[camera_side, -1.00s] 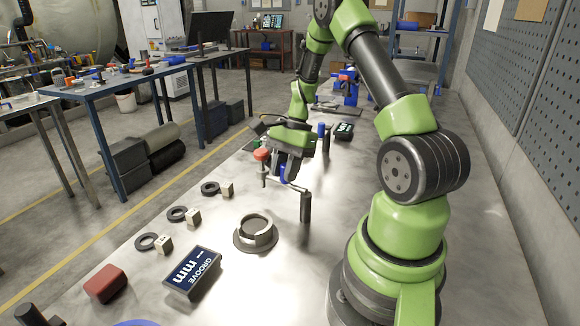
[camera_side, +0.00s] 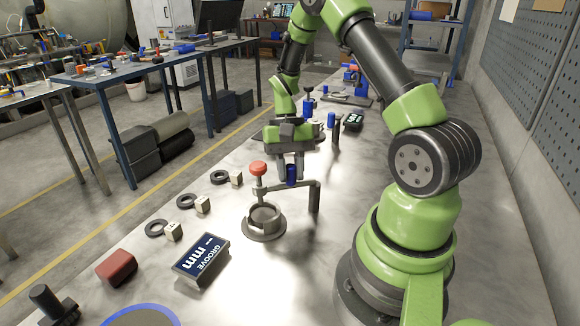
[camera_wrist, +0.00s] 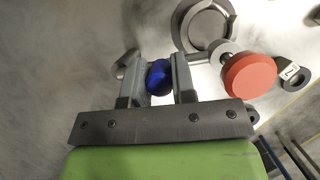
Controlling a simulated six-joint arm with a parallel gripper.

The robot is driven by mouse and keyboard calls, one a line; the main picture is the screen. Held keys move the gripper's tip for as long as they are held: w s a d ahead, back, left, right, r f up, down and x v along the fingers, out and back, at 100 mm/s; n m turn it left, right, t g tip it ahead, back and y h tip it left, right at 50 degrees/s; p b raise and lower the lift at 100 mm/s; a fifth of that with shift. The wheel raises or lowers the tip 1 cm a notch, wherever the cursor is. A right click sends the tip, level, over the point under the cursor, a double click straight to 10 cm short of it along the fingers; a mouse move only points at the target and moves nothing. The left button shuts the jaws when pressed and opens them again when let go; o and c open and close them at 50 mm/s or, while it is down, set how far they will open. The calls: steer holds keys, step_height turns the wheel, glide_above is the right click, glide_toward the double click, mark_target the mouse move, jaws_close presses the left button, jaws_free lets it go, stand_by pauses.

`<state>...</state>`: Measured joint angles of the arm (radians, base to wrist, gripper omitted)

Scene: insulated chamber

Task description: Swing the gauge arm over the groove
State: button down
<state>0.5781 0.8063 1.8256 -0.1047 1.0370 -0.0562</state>
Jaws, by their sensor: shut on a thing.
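The gauge arm (camera_side: 304,185) is a thin grey bar reaching left from an upright dark post (camera_side: 314,199). Its free end carries a vertical plunger with a red cap (camera_side: 258,168), also seen in the wrist view (camera_wrist: 249,77). A blue grip (camera_wrist: 159,78) stands on the bar. My gripper (camera_side: 290,175) is shut on this grip, one finger on each side in the wrist view. The grooved grey ring part (camera_side: 264,234) sits on the bench. The plunger's lower end appears at the ring's rear-left rim; whether it is exactly over the groove I cannot tell.
A blue-rimmed disc (camera_side: 140,316) is at the front edge.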

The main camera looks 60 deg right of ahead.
steer(key=shift+s+a+n+h, duration=0.3)
steer(key=shift+a+n, duration=0.05)
steer(key=shift+n, duration=0.55)
steer(key=shift+g, duration=0.3)
steer(key=c, duration=0.9)
jaws_free()
steer(key=shift+c, duration=0.2)
steer(key=shift+r, duration=0.1)
steer(key=v, duration=0.9)
steer(key=shift+r, duration=0.35)
steer(key=shift+d, duration=0.15)
